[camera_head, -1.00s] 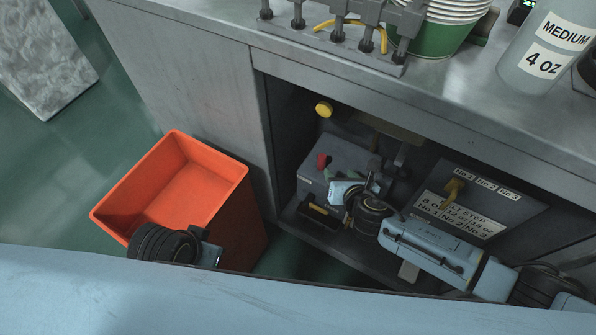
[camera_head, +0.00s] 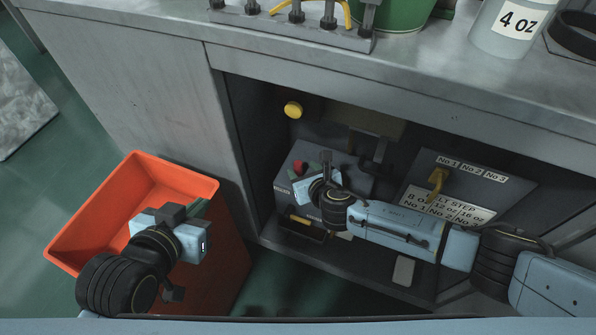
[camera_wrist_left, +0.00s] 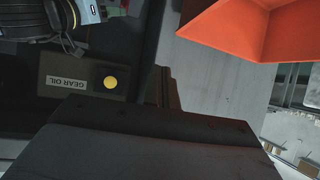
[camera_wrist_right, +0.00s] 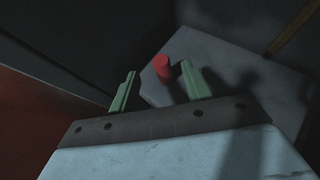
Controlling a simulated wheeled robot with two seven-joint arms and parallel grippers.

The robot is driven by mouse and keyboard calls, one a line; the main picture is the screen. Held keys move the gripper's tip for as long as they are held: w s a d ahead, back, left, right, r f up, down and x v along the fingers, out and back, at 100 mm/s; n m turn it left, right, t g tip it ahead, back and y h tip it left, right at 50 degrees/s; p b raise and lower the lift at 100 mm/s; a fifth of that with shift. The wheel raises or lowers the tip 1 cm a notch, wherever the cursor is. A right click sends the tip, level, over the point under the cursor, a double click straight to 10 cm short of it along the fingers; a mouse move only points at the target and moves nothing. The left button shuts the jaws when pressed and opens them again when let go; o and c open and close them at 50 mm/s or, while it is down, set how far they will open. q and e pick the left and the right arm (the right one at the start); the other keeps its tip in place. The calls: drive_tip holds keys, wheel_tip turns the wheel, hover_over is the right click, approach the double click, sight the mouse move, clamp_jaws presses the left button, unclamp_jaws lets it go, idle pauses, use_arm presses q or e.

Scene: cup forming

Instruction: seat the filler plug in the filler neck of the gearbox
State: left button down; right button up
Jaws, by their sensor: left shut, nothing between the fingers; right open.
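The grey gearbox (camera_head: 345,180) stands in the open cabinet. A short red cylinder, seemingly the filler plug (camera_head: 299,167), stands up from its top. It also shows in the right wrist view (camera_wrist_right: 162,67). I cannot make out a separate filler neck. My right gripper (camera_head: 305,180) is over the gearbox, its green fingers open. In the right wrist view they appear on either side of the red cylinder, and I see no contact. My left gripper (camera_head: 198,209) is shut and empty, over the right side of the orange bin, away from the gearbox.
The orange bin (camera_head: 62,240) stands left of the cabinet. A box marked GEAR OIL (camera_wrist_left: 75,80) has a yellow disc beside its label. A small dark tray (camera_head: 302,230) lies in front of the gearbox. A labelled panel (camera_head: 480,185) is at right. The counter (camera_head: 450,80) overhangs the cabinet opening.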

sight(300, 167)
drive_tip(key=shift+b+x, duration=0.45)
drive_tip(key=shift+x, duration=0.45)
drive_tip(key=shift+w+a+f, duration=0.1)
drive_tip(key=shift+w+f, duration=0.05)
drive_tip(key=shift+w, duration=0.1)
drive_tip(key=shift+b+x, duration=0.75)
drive_tip(key=shift+b, duration=0.2)
drive_tip(key=shift+b+x, duration=0.8)
drive_tip(key=shift+x, duration=0.1)
drive_tip(key=shift+w+f+b, duration=0.4)
drive_tip(key=shift+w+a, duration=0.15)
drive_tip(key=shift+w, duration=0.1)
use_arm(q)
drive_tip(key=d+r+t+h, duration=0.3)
drive_tip(key=r+t+h, duration=0.1)
drive_tip(key=r+t, duration=0.9)
wheel_tip(300, 167, up, 4)
drive_tip(key=shift+w+r+h, duration=0.1)
drive_tip(key=shift+w+h, duration=0.05)
drive_tip(key=shift+h, duration=0.15)
